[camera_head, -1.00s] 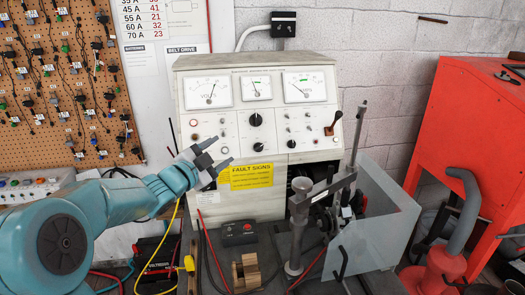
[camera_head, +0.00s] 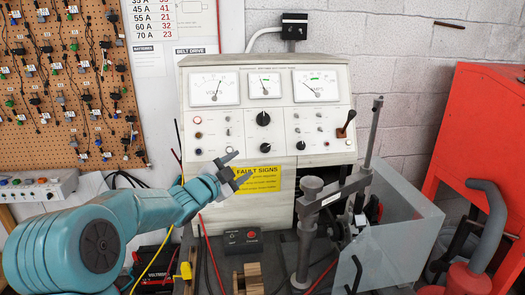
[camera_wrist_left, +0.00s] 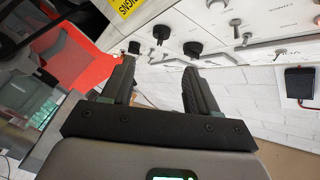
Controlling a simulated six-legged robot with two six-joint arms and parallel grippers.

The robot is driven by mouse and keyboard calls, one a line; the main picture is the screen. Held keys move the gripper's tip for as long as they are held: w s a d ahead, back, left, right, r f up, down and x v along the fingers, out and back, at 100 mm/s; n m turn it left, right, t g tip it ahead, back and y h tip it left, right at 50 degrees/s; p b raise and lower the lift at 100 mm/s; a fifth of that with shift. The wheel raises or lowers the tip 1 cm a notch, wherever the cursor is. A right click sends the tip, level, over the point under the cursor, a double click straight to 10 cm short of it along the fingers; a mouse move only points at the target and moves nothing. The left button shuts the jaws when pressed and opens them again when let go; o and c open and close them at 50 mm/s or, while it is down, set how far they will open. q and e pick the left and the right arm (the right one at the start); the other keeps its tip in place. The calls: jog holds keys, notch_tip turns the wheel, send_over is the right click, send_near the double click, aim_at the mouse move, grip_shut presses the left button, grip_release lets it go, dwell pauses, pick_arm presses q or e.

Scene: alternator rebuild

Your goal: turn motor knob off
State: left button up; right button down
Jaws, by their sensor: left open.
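The grey test bench (camera_head: 205,160) has a panel with gauges, switches and black knobs. An upper black knob (camera_head: 263,118) and a lower one (camera_head: 264,147) sit mid-panel; I cannot read which is the motor knob. A black-handled lever (camera_head: 346,124) is at the panel's right. My left gripper (camera_head: 243,167) is open and empty, in front of the panel, below and left of the lower knob. In the left wrist view, my open fingers (camera_wrist_left: 157,68) point toward the panel, where black knobs (camera_wrist_left: 161,32) (camera_wrist_left: 193,49) show beyond them. My right gripper is not in view.
A yellow fault signs label (camera_head: 262,178) is behind the gripper. A metal stand (camera_head: 309,225) and a clear guard (camera_head: 395,240) stand at the lower right. A small black switch box (camera_head: 242,240) sits below the panel. A red cabinet (camera_head: 485,150) is on the right.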

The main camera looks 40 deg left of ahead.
aim_at(264, 150)
pick_arm(q)
jog(key=w+p, duration=0.1)
jog(key=w, duration=0.2)
jog(key=w+a+p, duration=0.1)
jog(key=w, duration=0.3)
jog(key=w+a+p, duration=0.1)
jog(key=w, duration=0.2)
jog(key=shift+w+r+p, duration=0.2)
jog(key=shift+w+p, duration=0.1)
jog(key=shift+p, duration=0.05)
jog(key=shift+w+r, duration=0.15)
jog(key=shift+w, duration=0.05)
jog(key=shift+w+f, duration=0.25)
jog(key=shift+w, duration=0.2)
jog(key=shift+s, duration=0.2)
jog(key=c, duration=0.3)
jog(key=shift+r, duration=0.2)
jog(key=c, duration=0.7)
